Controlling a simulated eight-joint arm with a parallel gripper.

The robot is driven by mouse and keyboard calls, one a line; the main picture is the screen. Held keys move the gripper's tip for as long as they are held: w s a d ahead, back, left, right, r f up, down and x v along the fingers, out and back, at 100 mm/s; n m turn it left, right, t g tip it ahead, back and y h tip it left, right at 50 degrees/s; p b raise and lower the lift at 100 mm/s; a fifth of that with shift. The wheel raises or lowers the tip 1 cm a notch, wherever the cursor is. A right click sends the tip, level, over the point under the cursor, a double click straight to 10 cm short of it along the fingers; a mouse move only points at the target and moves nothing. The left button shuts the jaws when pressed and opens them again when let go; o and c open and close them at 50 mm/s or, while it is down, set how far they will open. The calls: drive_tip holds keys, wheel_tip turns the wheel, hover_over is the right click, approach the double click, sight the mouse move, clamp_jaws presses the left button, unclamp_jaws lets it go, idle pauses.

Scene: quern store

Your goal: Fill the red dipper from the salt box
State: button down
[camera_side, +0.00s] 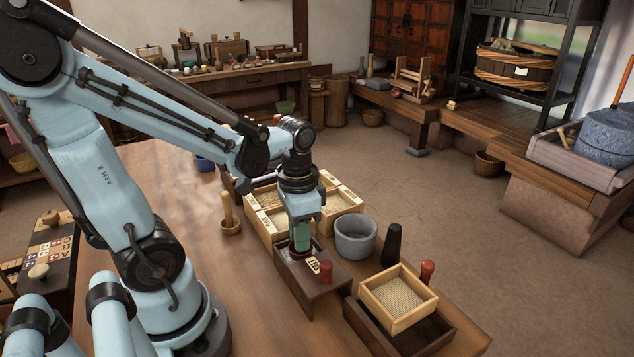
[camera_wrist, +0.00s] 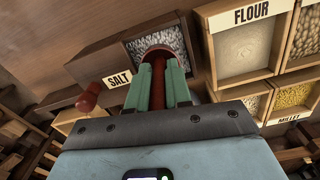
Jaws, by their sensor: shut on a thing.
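My gripper (camera_side: 301,240) points down at the dark wooden salt box (camera_side: 323,288). In the wrist view my gripper (camera_wrist: 160,85) is shut on a red upright piece, the red dipper (camera_wrist: 158,66). A red knob (camera_side: 326,270) stands at the box's near end.
Beside the salt box are light wooden grain bins (camera_side: 345,200), one marked FLOUR (camera_wrist: 252,14) and one MILLET (camera_wrist: 288,118). A grey tub (camera_side: 356,240) stands close on the right. A sieve box (camera_side: 398,300), a dark pestle-like piece (camera_side: 392,245) and a red-topped piece (camera_side: 427,272) are nearer.

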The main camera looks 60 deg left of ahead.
drive_tip(key=shift+f, duration=1.5)
drive_tip(key=shift+r, duration=0.1)
idle(0.3)
drive_tip(key=shift+r, duration=3.65)
